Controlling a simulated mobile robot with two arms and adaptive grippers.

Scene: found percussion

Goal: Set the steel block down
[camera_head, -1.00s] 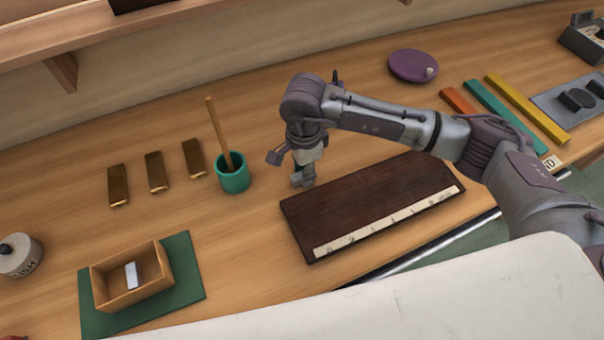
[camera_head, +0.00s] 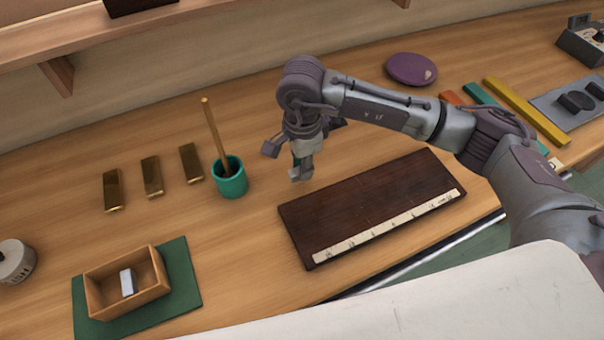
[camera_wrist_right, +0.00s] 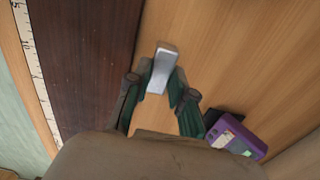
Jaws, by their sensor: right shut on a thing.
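A shiny grey steel block (camera_wrist_right: 162,68) sits between the fingertips of my right gripper (camera_wrist_right: 160,84) in the right wrist view. The gripper is shut on it, over the wooden bench. I cannot tell whether the block touches the bench top. In the head view my right gripper (camera_head: 290,163) hangs just behind the left end of a dark wooden board (camera_head: 365,205) with a pale marked strip. The held block is not clear there. A similar pale grey block (camera_head: 127,281) lies in a small open wooden box (camera_head: 152,292). My left gripper is not in view.
A teal cup (camera_head: 231,181) with a stick stands left of the gripper, beside several brass bars (camera_head: 152,176). The box stands on a green mat (camera_head: 187,262). A purple device (camera_wrist_right: 240,137) with a small screen shows in the wrist view. Bare bench lies around the gripper.

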